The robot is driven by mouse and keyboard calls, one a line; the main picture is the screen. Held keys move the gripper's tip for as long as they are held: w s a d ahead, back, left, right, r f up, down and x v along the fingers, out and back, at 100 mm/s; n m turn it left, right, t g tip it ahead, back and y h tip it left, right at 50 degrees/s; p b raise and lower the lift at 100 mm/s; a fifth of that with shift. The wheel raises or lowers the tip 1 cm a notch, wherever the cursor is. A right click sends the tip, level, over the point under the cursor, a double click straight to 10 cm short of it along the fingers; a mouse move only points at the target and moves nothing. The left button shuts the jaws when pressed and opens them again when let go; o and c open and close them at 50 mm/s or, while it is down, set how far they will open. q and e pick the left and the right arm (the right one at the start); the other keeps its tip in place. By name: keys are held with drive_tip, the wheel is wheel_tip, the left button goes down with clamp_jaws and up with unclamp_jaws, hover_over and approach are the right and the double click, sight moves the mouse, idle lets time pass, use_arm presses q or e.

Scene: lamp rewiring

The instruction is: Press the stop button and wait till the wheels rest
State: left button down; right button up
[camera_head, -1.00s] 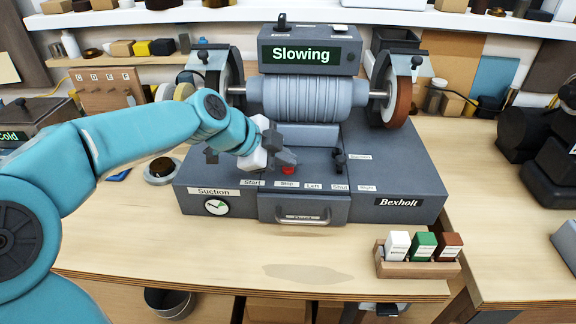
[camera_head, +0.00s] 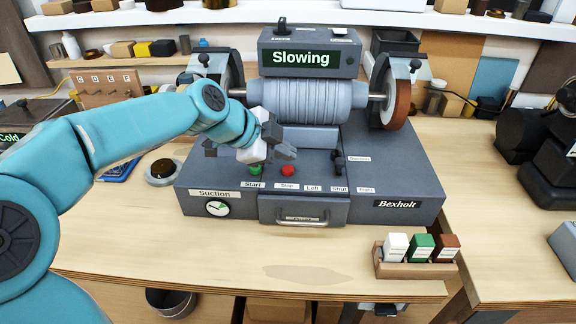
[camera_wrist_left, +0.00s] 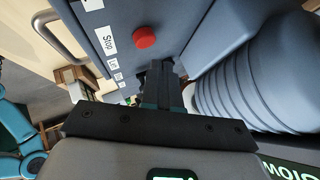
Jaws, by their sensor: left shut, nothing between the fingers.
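The bench grinder (camera_head: 310,100) stands on the table, and its display (camera_head: 301,58) reads "Slowing". The red stop button (camera_head: 288,170) is on the front panel above the "Stop" label, right of the green start button (camera_head: 255,168). It also shows large in the left wrist view (camera_wrist_left: 144,37). My left gripper (camera_head: 284,154) is shut and empty, just above and behind the stop button, apart from it. In the left wrist view the closed fingers (camera_wrist_left: 160,72) point near the button. The right wheel (camera_head: 397,100) is brown; the left wheel is partly hidden by my arm. My right gripper is not in view.
A black lever (camera_head: 338,161) stands on the panel right of the buttons. A drawer with a handle (camera_head: 303,218) is at the front. A wooden tray (camera_head: 417,270) with small boxes sits front right. The table front is mostly clear.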

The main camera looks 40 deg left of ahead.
sight(284, 171)
use_arm(q)
drive_tip(key=shift+r+p, duration=1.15)
drive_tip(key=shift+r, duration=1.05)
drive_tip(key=shift+s+f, duration=0.1)
